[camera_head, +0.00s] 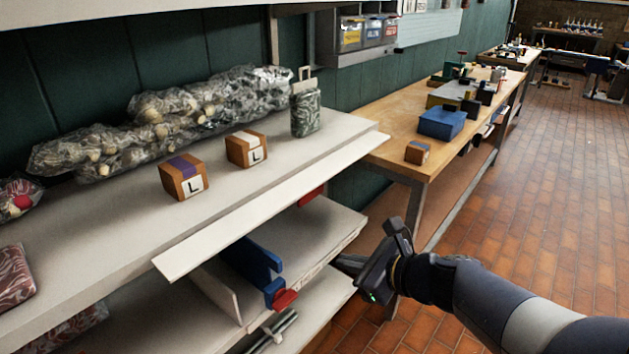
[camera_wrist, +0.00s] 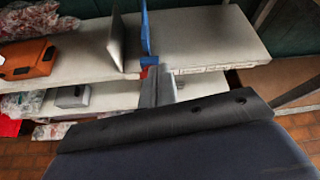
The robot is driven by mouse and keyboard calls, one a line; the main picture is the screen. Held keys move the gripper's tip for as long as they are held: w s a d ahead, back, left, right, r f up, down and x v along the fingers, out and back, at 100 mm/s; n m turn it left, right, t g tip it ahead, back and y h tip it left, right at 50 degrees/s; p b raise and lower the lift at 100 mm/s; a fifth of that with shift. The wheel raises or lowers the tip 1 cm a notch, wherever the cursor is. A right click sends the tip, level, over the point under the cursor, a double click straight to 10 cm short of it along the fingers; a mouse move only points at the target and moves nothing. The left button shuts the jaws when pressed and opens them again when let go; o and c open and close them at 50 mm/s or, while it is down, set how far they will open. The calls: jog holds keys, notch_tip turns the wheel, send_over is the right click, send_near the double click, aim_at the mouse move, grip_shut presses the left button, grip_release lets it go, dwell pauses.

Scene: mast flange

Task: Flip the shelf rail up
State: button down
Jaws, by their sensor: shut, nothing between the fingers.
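The shelf rail (camera_head: 270,206) is a long white strip along the front edge of the upper shelf. It sticks outward from the edge and lies low, below the shelf's contents. My gripper (camera_head: 347,263) is at the front right of the shelving, below the rail's level and apart from it. It points left toward the lower shelf's front edge. In the wrist view my gripper (camera_wrist: 158,86) is shut and empty in front of the lower shelves. The rail does not clearly show in the wrist view.
Blue brackets (camera_head: 252,262) and an upright divider (camera_wrist: 117,42) are on the lower shelf. A wooden workbench (camera_head: 390,120) stands behind; the right floor is open.

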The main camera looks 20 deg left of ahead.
jog(key=m+y+p, duration=0.2)
send_near(303, 205)
notch_tip(303, 205, down, 2)
jog(key=s, duration=0.3)
jog(key=shift+d, duration=0.55)
jog(key=b+x, duration=0.1)
jog(key=x, duration=0.9)
notch_tip(303, 205, up, 4)
jog(key=shift+r+p, duration=0.1)
jog(key=shift+p, duration=0.8)
jog(key=shift+p, duration=0.3)
jog(key=shift+r+p, duration=0.2)
jog(key=shift+p, duration=0.55)
